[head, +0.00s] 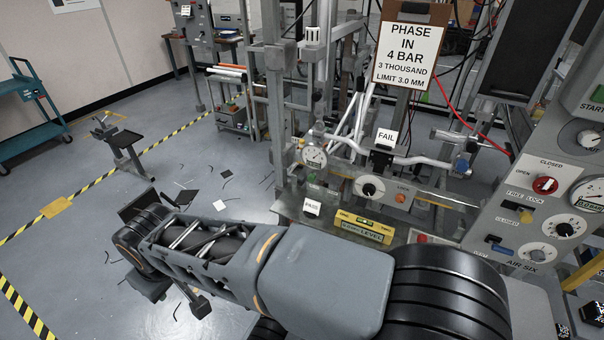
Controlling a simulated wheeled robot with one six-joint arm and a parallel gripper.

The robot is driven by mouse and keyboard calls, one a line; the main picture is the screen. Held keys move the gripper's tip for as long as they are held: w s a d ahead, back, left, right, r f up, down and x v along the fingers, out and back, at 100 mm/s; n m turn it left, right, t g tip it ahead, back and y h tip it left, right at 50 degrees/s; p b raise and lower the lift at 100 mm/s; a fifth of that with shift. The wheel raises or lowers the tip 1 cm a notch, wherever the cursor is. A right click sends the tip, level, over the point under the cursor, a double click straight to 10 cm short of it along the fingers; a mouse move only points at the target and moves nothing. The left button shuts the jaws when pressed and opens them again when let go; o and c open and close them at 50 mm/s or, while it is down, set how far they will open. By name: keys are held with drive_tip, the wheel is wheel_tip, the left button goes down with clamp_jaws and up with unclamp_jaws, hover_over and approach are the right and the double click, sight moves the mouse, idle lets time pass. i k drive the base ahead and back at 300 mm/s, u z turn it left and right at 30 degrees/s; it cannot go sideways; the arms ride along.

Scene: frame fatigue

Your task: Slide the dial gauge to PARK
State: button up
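The dial gauge (314,156) has a round white face and stands on the left part of the test rig, at the left end of the rail area. Its needle is too small to read. I cannot make out a PARK mark near it. My arm lies across the foreground from lower right to left, apart from the gauge. I cannot make out my gripper's fingers; the arm's far end is at the lower left, partly hidden behind its own links.
The rig carries a FAIL card (386,137), a PASS card (312,207), a black knob (369,189) and a yellow level (364,226). A control panel (545,200) stands at right. A stand (128,150) and scattered dark pieces are on the floor at left.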

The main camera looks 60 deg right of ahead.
sight(316, 157)
drive_tip(key=z, duration=0.5)
drive_tip(key=i, duration=0.8)
drive_tip(key=z, duration=1.15)
drive_tip(key=i, duration=0.4)
drive_tip(key=z, duration=0.5)
